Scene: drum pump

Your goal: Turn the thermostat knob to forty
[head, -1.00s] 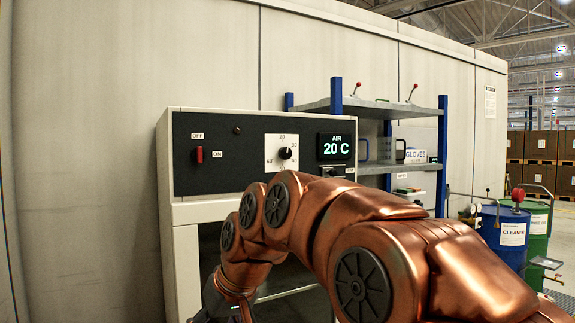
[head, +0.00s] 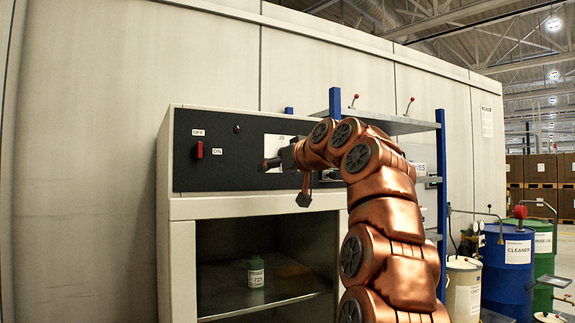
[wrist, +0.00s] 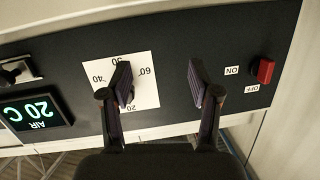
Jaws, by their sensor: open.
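In the wrist view, turned round, the card (wrist: 147,96) shows marks 20, 40, 50 and 60. The knob is largely hidden behind the left finger, so its pointer cannot be read. My gripper (wrist: 158,78) is open in front of the panel, left finger over the card, right finger over bare panel. Nothing is between the fingers. The air display (wrist: 36,112) reads 20 C.
A red switch (head: 199,150) with OFF and ON labels is left of the dial in the head view. Below is an open cabinet with a small labelled jar (head: 256,273). A blue-post shelf (head: 440,170) and drums (head: 507,265) stand to the right.

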